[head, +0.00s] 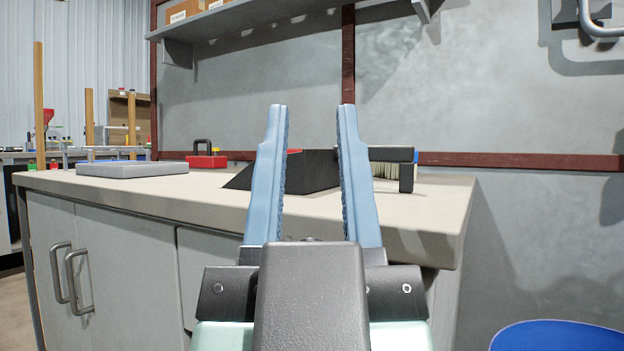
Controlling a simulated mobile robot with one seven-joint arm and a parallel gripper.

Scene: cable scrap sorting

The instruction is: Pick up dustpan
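The dustpan (312,172) is a dark, wedge-shaped pan on the light countertop (210,195), with its low edge to the left. A dark bar (390,154) shows at its right with pale bristles under it, perhaps a brush; I cannot tell whether it touches the pan. My gripper (312,108) is open and empty, its two blue fingers pointing up in the picture in front of the dustpan. The fingers hide parts of the pan's left and right sides. I cannot see the dustpan's handle clearly.
A grey flat case (132,169) and a red box with a black handle (207,157) stand on the counter to the left. A shelf (260,18) hangs on the wall above. A blue round object (556,337) is at lower right. The counter's right end is clear.

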